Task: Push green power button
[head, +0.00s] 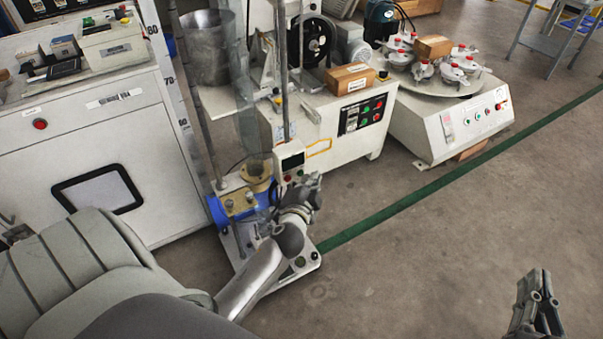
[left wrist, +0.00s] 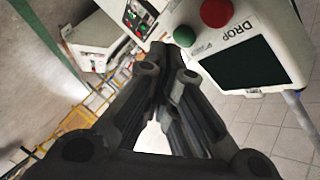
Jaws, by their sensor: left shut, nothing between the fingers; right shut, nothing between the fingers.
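A small white control box marked DROP (left wrist: 280,22) fills the upper right of the left wrist view. It has a dark screen (left wrist: 245,62), a red button (left wrist: 216,12) and a green button (left wrist: 184,36). In the head view the box (head: 290,152) stands on the small test machine. My left gripper (head: 311,180) is shut and empty, just below and right of the box. In the left wrist view its fingertips (left wrist: 166,56) are close below the green button; I cannot tell whether they touch it. My right gripper (head: 538,282) is shut and empty, low at the right, over bare floor.
The test machine's column and clear tube (head: 249,115) rise beside the box. A large white cabinet (head: 75,140) stands at the left. Behind are a machine with a button panel (head: 364,114) and a round-topped machine (head: 447,129).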

